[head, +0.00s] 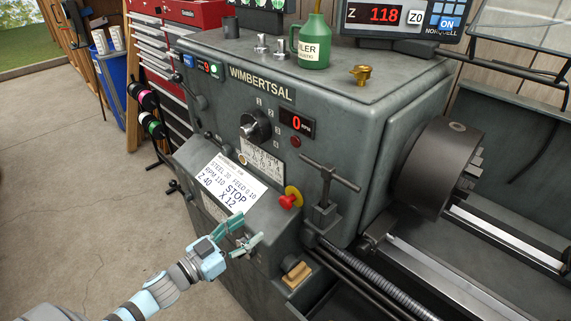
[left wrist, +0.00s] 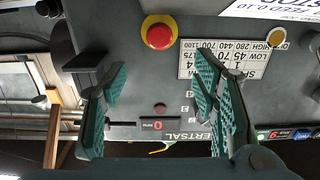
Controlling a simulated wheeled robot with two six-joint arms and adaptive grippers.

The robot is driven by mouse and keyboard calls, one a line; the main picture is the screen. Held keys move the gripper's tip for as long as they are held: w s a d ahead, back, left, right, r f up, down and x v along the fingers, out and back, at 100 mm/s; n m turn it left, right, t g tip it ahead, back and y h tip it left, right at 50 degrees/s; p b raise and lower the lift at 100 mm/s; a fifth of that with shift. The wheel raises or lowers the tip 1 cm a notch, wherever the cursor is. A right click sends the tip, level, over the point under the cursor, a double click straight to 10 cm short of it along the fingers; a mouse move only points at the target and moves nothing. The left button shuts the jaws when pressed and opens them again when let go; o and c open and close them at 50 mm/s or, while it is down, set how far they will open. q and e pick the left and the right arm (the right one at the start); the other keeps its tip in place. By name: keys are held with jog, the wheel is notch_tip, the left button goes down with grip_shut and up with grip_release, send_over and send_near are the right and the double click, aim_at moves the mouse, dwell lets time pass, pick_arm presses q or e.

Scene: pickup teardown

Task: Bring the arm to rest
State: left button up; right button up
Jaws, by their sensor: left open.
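My left gripper (head: 241,236) is open and empty in front of the lathe's sloped lower panel, below the instruction card (head: 232,187). Its green padded fingers also show spread apart in the left wrist view (left wrist: 160,105), with the lathe front between and beyond them. The lathe headstock (head: 330,110) is grey and marked WIMBERTSAL. A red emergency button on a yellow base (head: 290,198) sits to the right of the gripper; it also shows in the left wrist view (left wrist: 158,34). The speed display (head: 297,123) reads 0. My right gripper is not in view.
A T-handled lever (head: 328,185) sticks out right of the button. The chuck (head: 437,165) is farther right, above the bed rails. A green oiler (head: 314,45) and a brass fitting (head: 360,75) stand on the headstock. Floor at left is open.

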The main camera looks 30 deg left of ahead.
pick_arm(q)
jog(key=s+a+f+g+y, duration=0.1)
jog(key=a+f+g+y, duration=0.2)
jog(key=f, duration=0.4)
jog(key=s+a+f+y, duration=0.2)
jog(key=a+f+y, duration=0.1)
jog(key=a+f, duration=0.3)
jog(key=s+a+f+n+g+y, duration=0.1)
jog(key=s+f+g, duration=0.2)
jog(key=s+f, duration=0.3)
jog(key=s+a+f+g+y, duration=0.15)
jog(key=s+f, duration=0.25)
jog(key=f, duration=0.4)
jog(key=s+d+f+n+g, duration=0.1)
jog(key=s+d+f+g, duration=0.15)
jog(key=s+f, duration=0.35)
jog(key=s+d+f+g, duration=0.1)
jog(key=s+f+g, duration=0.25)
jog(key=s, duration=0.45)
jog(key=s+d+f+g+h, duration=0.1)
jog(key=s+d+f, duration=0.1)
jog(key=s+d, duration=0.3)
jog(key=s+d+f+n+g+h, duration=0.1)
jog(key=s+d+f, duration=0.2)
jog(key=s+d, duration=0.2)
jog(key=shift+s+d+f, duration=0.15)
jog(key=shift+d+f, duration=0.2)
jog(key=shift+d, duration=0.7)
